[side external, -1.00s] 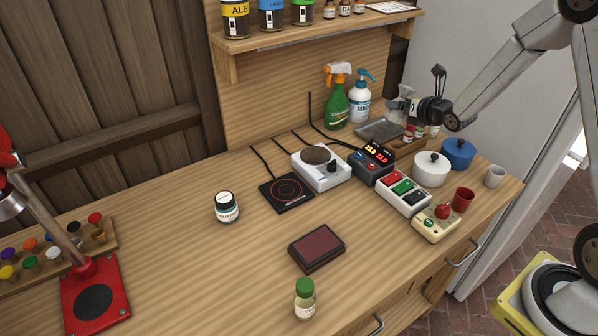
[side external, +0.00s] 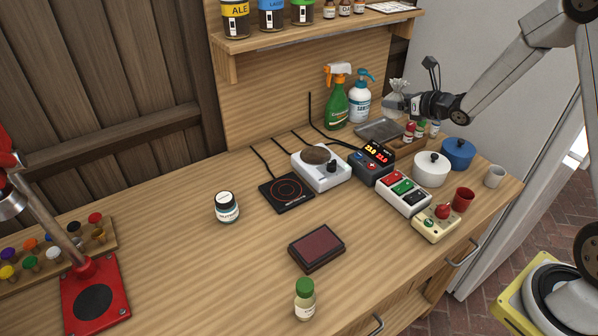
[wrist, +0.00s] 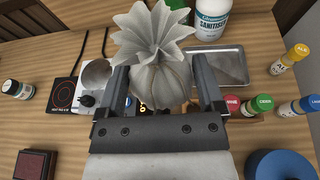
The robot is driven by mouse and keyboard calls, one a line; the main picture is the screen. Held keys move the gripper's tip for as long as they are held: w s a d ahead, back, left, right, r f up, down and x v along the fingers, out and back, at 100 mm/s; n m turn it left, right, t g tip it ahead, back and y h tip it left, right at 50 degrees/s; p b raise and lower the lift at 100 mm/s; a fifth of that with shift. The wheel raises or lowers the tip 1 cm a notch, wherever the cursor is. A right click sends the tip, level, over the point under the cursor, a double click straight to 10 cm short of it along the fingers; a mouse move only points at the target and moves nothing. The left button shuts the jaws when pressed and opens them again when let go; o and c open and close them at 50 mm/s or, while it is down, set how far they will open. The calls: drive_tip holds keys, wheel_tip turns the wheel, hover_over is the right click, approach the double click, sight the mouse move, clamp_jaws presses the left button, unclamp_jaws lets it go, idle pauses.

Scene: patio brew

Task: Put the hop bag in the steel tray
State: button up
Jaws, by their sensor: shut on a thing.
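The hop bag is a pale, pleated cloth bag with a flared, ruffled top. My gripper (wrist: 163,92) is shut on the hop bag (wrist: 160,68), with one finger on each side of its round body. In the side view, my gripper (side external: 398,103) holds the hop bag (side external: 397,87) upright above the back right of the bench. The steel tray (side external: 374,131) lies just below and left of the gripper there. In the wrist view, the tray (wrist: 228,66) is partly hidden behind the bag and right finger. The tray's visible part is empty.
A green spray bottle (side external: 337,103) and a white sanitiser bottle (side external: 359,102) stand behind the tray. A wooden rack with small capped vials (side external: 409,138) is right of it. A white pot (side external: 432,170) and blue pot (side external: 458,153) stand nearer the front.

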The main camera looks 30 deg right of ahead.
drive_tip(key=shift+a+r+n+y, duration=0.1)
drive_tip(key=shift+n+y, duration=0.3)
drive_tip(key=shift+n, duration=0.1)
drive_tip(key=shift+w, duration=0.15)
drive_tip(key=shift+w+d+f, duration=0.2)
drive_tip(key=shift+w+f, duration=0.15)
drive_tip(key=shift+w, duration=0.2)
drive_tip(key=w+d+f, duration=0.3)
drive_tip(key=w+f, duration=0.5)
drive_tip(key=w, duration=0.3)
drive_tip(key=shift+w+f, duration=0.35)
drive_tip(key=shift+w+f, duration=0.25)
drive_tip(key=shift+f, duration=1.55)
drive_tip(key=shift+f, duration=0.55)
